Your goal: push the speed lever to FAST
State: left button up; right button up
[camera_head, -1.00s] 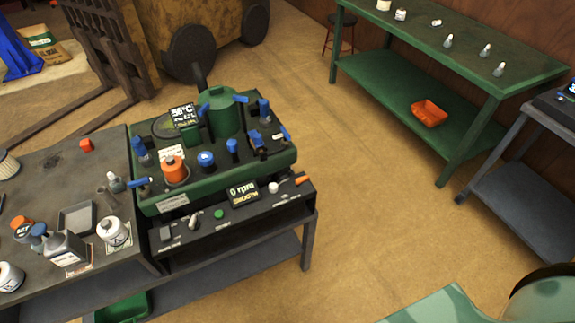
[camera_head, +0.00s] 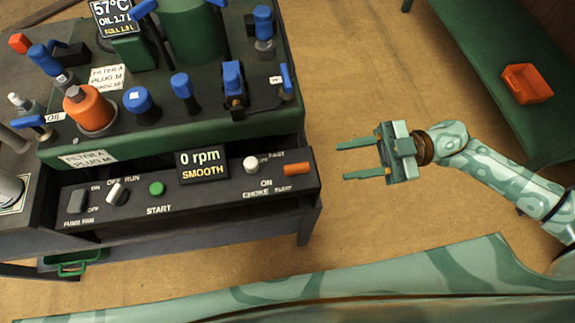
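The black control panel (camera_head: 222,193) runs along the front of the green mower engine deck. At its right end is an orange lever handle (camera_head: 297,169), with a FAST label above left and a SLOW-like label below left; it appears to be the speed lever, midway between them. A white knob (camera_head: 251,165) stands left of it, near a CHOKE label. My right gripper (camera_head: 341,161) is open and empty, to the right of the panel. Its two fingers point left toward the orange handle, with a clear gap between. My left gripper is not in view.
The display (camera_head: 203,165) reads 0 rpm, SMOOTH. A green START button (camera_head: 157,188) and a RUN switch (camera_head: 116,193) are further left. Blue-handled parts (camera_head: 233,84) rise from the deck. A green bench with an orange bin (camera_head: 527,84) stands right. Floor between is free.

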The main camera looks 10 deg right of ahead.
aim_at(300, 169)
jog(key=a+b, duration=0.1)
jog(key=a, duration=1.1)
jog(key=shift+a, duration=0.15)
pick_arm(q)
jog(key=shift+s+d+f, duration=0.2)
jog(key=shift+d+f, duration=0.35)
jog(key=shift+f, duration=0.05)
